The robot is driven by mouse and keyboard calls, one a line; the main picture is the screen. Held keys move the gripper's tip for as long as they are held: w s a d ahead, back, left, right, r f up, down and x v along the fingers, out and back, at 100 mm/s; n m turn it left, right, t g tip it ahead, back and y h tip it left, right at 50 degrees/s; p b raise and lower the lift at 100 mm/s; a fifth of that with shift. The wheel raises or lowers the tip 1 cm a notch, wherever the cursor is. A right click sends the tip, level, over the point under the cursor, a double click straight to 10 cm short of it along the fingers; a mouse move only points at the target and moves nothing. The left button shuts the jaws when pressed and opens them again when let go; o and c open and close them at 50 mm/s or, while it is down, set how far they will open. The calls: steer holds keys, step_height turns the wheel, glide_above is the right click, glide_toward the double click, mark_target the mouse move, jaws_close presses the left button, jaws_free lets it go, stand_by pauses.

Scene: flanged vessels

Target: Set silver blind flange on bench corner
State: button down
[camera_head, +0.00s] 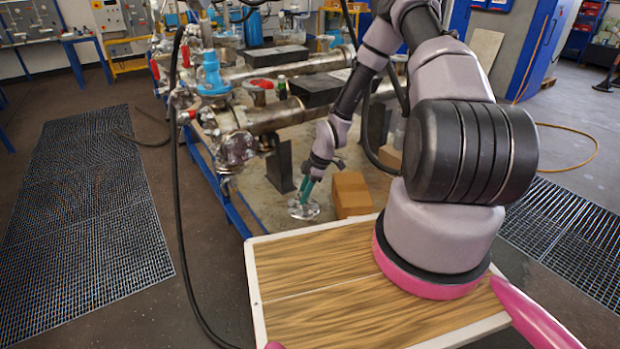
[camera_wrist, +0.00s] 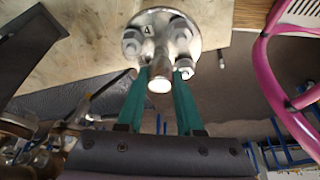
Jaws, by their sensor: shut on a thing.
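The silver blind flange (camera_head: 304,209) is a round metal disc with several bolts and a central stub. It is at the near corner of the bench (camera_head: 258,184) in the head view. In the wrist view the flange (camera_wrist: 141,19) faces the camera, over or on the pale bench top (camera_wrist: 85,50). My gripper (camera_head: 305,194) points down at it. Its teal fingers (camera_wrist: 161,76) are shut on the flange's stub, one on each side. I cannot tell whether the flange touches the bench top or hangs just above it.
A brown cardboard box (camera_head: 351,194) stands close to the right of the flange. A large horizontal metal vessel (camera_head: 268,115) with a flanged end lies behind to the left. A dark support block (camera_head: 279,168) stands beneath it. Bare bench top shows left of the flange.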

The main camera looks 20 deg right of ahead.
steer(key=shift+s+a+f+n, duration=0.15)
steer(key=shift+f+n, duration=0.1)
steer(key=shift+f, duration=0.2)
steer(key=shift+w+a+f+n, duration=0.15)
steer(key=shift+f+n, duration=0.1)
steer(key=shift+f, duration=3.8)
steer(key=shift+f, duration=0.4)
jaws_free()
steer(key=shift+s+f, duration=0.1)
steer(key=shift+r, duration=3.5)
